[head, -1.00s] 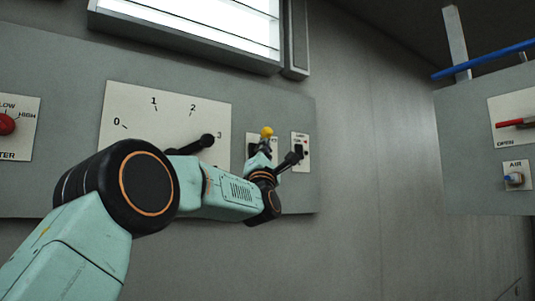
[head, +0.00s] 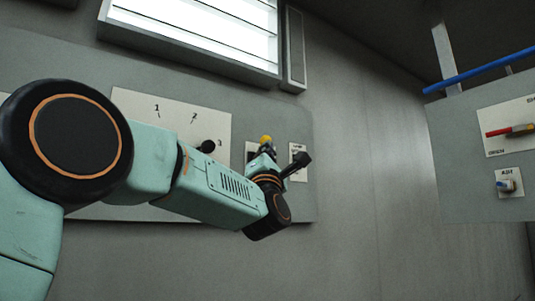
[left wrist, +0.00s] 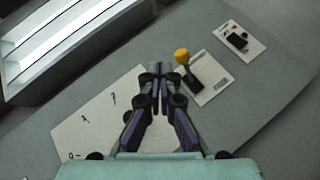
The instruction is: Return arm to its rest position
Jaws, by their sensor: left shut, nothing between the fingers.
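My left arm comes in from the left in the head view and reaches across the wall panel. My left gripper (head: 266,149) is small there and partly hidden by its wrist, near a yellow-tipped lever. In the left wrist view the gripper (left wrist: 158,68) is shut and empty, its fingers together in front of the numbered dial plate (left wrist: 72,132). The yellow-knobbed lever (left wrist: 183,57) stands just to the right of the fingertips; I cannot tell any contact. My right gripper is not in view.
The dial plate (head: 140,103) and its black knob (head: 206,147) are partly behind my arm. A small switch plate (left wrist: 239,41) is right of the lever. A second panel at right holds a red handle (head: 500,132) and an AIR valve (head: 505,185). Between the panels is bare wall.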

